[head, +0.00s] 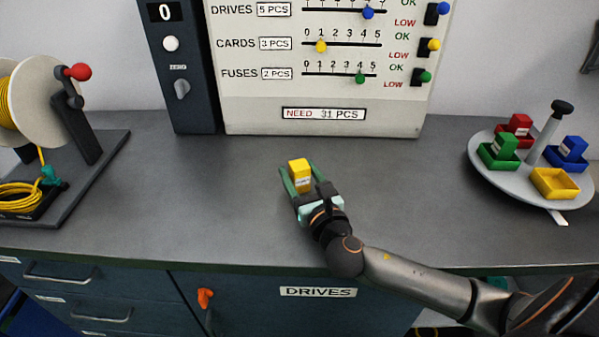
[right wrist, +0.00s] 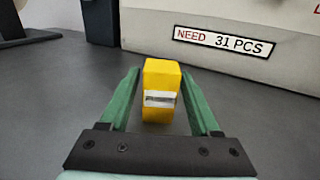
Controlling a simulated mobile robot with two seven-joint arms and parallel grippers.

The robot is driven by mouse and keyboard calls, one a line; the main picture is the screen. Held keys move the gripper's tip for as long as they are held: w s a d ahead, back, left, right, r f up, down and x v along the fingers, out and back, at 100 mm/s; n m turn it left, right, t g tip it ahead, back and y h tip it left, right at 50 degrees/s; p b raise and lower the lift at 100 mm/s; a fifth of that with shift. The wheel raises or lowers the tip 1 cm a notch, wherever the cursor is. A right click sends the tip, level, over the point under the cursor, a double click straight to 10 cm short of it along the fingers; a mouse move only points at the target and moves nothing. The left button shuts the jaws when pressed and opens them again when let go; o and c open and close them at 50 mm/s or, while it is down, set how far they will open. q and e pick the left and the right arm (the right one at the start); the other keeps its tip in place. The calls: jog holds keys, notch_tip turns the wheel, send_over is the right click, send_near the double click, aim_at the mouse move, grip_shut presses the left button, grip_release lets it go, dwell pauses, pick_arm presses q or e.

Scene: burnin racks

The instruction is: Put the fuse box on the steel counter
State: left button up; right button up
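A yellow box (head: 299,173) with a white label stands upright on the grey steel counter (head: 215,195); it also shows in the right wrist view (right wrist: 160,90). My right gripper (head: 300,182) is open around the yellow box, its green fingers on either side, with small gaps visible in the wrist view. A green box (head: 505,146), the colour beside FUSES on the panel, sits in a green tray on the round carousel (head: 512,178) at the right. The box labels are too small to read. My left gripper is not in view.
The carousel also holds a red box (head: 520,125), a blue box (head: 573,147) and an empty yellow tray (head: 555,183). A panel (head: 250,113) stands at the back. A cable reel (head: 45,100) is at left. The counter's middle is mostly clear.

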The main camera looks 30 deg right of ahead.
jog(key=shift+o, duration=0.5)
jog(key=shift+r, duration=0.1)
jog(key=shift+s+r, duration=0.1)
jog(key=s, duration=0.3)
jog(key=s+a, duration=0.1)
jog(key=s, duration=0.6)
jog(key=shift+s+a, duration=0.35)
jog(key=shift+s, duration=0.05)
jog(key=shift+s+a, duration=0.1)
jog(key=shift+s, duration=0.35)
